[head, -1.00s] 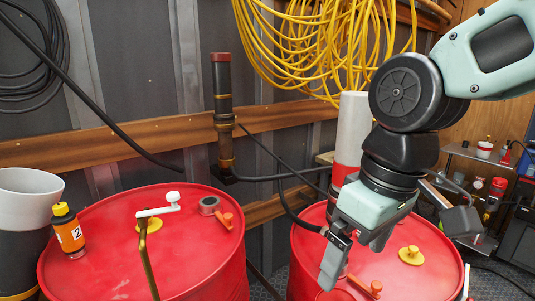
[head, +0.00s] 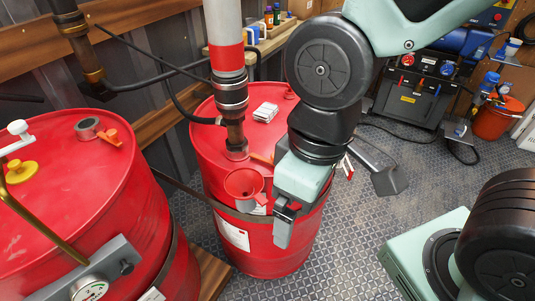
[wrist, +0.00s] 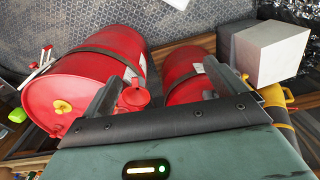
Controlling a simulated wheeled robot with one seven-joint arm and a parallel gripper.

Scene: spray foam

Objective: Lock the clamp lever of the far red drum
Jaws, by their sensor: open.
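The far red drum (head: 215,135) stands upright in the middle of the head view, with a dark band around its side. I cannot clearly make out the clamp lever. My gripper (head: 285,218) is open and empty, pointing down in front of the drum's right side. In the wrist view its two fingers (wrist: 163,85) spread in front of the drums.
Another red drum (head: 75,190) stands at left with a dial gauge (head: 90,288). A pipe with a white and red upper part (head: 226,50) stands on the far drum. Hoses run behind. The patterned floor (head: 350,230) is open right of the drums.

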